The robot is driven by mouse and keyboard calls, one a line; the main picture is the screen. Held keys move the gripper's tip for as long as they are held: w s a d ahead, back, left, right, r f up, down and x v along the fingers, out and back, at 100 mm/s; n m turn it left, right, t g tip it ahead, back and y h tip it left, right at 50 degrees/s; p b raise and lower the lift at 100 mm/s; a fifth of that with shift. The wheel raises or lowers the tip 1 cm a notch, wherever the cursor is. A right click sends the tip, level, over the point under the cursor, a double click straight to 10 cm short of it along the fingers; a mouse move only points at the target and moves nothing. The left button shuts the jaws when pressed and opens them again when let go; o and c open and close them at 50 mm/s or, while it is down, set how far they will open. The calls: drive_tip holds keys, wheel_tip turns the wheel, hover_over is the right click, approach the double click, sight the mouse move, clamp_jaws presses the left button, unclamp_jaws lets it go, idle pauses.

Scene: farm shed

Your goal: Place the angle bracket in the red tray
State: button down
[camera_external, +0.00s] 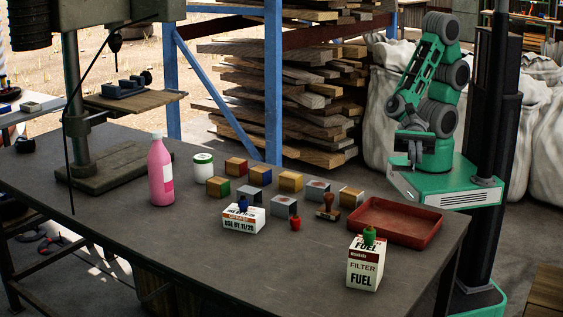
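The red tray (398,240) lies on the right part of the dark workbench, and its visible floor is empty. Several small grey metallic pieces stand left of it, at the middle (284,207), to the left (251,198) and nearer the tray (315,190). They look like brackets or blocks; I cannot tell which is the angle bracket. My green and grey arm is folded beyond the bench's right end. My gripper (413,160) hangs beyond the tray, apart from everything on the bench. It is too small to tell whether its fingers are open.
Wooden blocks with coloured sides (290,181) stand near the grey pieces. A stamp (327,208), a red weight-like piece (295,224), a white box (243,220) and a fuel filter box (364,268) are near the tray. A pink bottle (160,175) and drill press (90,100) are left.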

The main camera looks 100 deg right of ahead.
drive_tip(key=w+a+f+b, duration=0.1)
drive_tip(key=w+a+f, duration=0.1)
drive_tip(key=w+a+f+b, duration=0.1)
drive_tip(key=w+a+f, duration=0.1)
drive_tip(key=f, duration=0.1)
drive_tip(key=w+a+f+b, duration=0.1)
drive_tip(key=w+a+f, duration=0.1)
drive_tip(key=a, duration=0.1)
drive_tip(key=shift+f, duration=0.4)
wheel_tip(320, 180, down, 3)
drive_tip(key=shift+w+a+f+b, duration=0.1)
drive_tip(key=shift+a+b, duration=0.05)
drive_tip(key=shift+b, duration=1)
drive_tip(key=shift+f, duration=0.5)
drive_tip(key=c, duration=1.7)
unclamp_jaws()
drive_tip(key=shift+r, duration=0.1)
